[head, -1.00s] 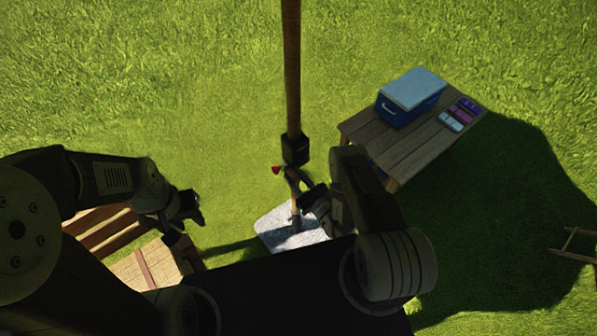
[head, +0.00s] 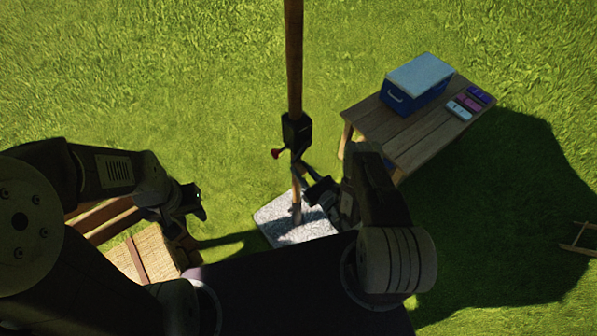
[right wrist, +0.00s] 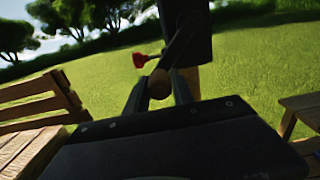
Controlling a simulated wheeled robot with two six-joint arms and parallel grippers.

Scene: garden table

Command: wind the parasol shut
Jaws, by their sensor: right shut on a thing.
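The parasol's wooden pole (head: 294,60) stands upright in the head view, with a black crank housing (head: 296,131) on it. A red piece (head: 276,153) sticks out to the left of the housing; it also shows in the right wrist view (right wrist: 143,58). My right gripper (head: 306,172) is just below the housing. In the right wrist view its fingers (right wrist: 159,92) are shut on the brown crank knob (right wrist: 159,82), at the end of a dark crank arm (right wrist: 178,42). My left gripper (head: 200,200) hangs dark at the left, away from the pole. The canopy is out of view.
A grey stone base (head: 270,220) holds the pole's foot. A wooden table (head: 405,140) at the right bears a blue cooler (head: 413,86) and several small packs (head: 468,102). Wooden furniture (head: 105,222) and a woven box (head: 155,258) are at the lower left. Open grass surrounds the pole.

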